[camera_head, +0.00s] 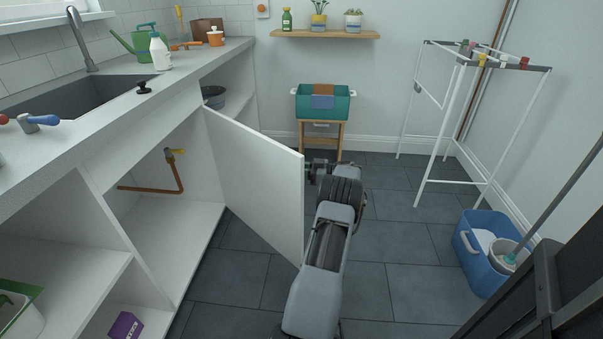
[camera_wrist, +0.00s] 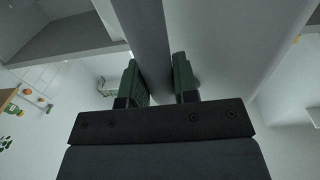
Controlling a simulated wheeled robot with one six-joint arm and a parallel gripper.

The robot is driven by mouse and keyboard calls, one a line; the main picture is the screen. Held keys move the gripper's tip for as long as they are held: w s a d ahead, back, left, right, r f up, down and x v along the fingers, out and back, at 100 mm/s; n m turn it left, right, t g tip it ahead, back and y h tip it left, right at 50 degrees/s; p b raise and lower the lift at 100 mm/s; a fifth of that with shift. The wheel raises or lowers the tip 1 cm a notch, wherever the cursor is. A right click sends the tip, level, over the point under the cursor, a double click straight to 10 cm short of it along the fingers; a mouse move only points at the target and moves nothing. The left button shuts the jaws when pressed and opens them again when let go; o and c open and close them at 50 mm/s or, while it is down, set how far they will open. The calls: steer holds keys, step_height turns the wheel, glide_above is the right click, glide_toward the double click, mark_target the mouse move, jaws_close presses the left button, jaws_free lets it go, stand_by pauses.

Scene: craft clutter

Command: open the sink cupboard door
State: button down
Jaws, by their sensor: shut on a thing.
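The white sink cupboard door (camera_head: 255,180) stands swung out well away from the cupboard, its free edge toward the room. Behind it the cupboard (camera_head: 165,235) is exposed, with a copper pipe (camera_head: 160,189) and a yellow valve inside. My gripper (camera_head: 309,168) is at the door's free edge, partly hidden by the door and my own arm. In the wrist view my gripper's green fingers (camera_wrist: 160,75) stand on either side of a grey edge, with the pale door panel (camera_wrist: 225,35) beside it. They are shut on the door.
The worktop (camera_head: 110,95) runs along the left. A wooden stool with a teal tub (camera_head: 323,103) stands at the back wall. A drying rack (camera_head: 447,125) and a blue bucket (camera_head: 478,262) stand to the right. Dark floor tiles (camera_head: 400,235) between are clear.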

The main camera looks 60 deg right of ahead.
steer(key=shift+w, duration=0.1)
steer(key=c, duration=0.9)
jaws_free()
steer(key=p+v, duration=0.2)
steer(key=v, duration=1.2)
